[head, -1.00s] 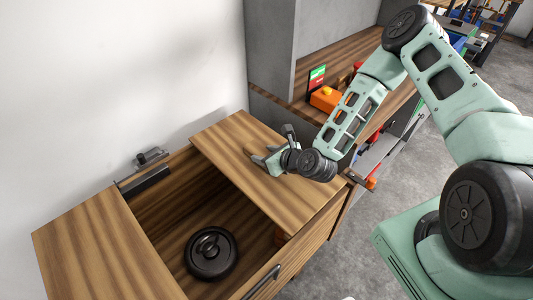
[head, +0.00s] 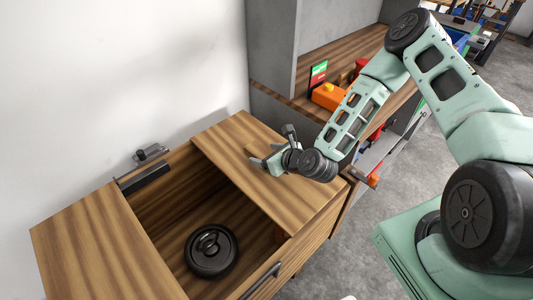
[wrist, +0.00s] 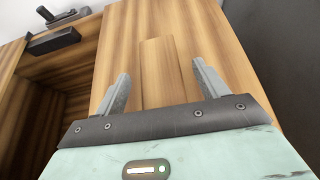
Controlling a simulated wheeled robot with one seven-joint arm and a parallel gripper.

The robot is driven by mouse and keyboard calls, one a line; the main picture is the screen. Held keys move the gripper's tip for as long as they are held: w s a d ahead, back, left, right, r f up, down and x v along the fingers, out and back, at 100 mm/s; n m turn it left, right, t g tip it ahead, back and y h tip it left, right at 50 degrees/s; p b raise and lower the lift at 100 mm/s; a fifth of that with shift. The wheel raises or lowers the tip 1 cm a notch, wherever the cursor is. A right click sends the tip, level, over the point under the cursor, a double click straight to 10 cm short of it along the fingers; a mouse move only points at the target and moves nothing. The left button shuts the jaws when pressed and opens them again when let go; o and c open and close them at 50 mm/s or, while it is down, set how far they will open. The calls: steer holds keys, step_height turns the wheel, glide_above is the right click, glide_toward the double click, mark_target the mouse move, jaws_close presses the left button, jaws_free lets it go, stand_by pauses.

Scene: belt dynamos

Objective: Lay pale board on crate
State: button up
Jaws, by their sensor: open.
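A small pale wooden board (wrist: 158,78) lies flat on the wooden top in the wrist view, between the two fingers of my gripper (wrist: 160,74). Its wood tone is close to that of the top. In the head view only a small end of the board (head: 251,150) shows left of my gripper (head: 271,147); the rest is hidden by the hand. The fingers are open, one on each side of the board, with a gap on both sides. No separate crate can be made out; the wooden chest (head: 80,240) under the board is the only large box-like thing.
The chest has an open middle compartment holding a black round weight-like object (head: 211,250). A black bracket (head: 148,165) sits at its back edge and a dark handle (head: 262,281) on its front. An orange box (head: 327,96) stands on the shelf behind. A wall rises at left.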

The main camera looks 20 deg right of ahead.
steer(key=shift+s, duration=0.1)
steer(key=b+v, duration=0.1)
steer(key=v, duration=0.7)
steer(key=shift+d, duration=0.1)
steer(key=p+v, duration=0.9)
steer(key=shift+p, duration=0.4)
steer(key=shift+r, duration=0.15)
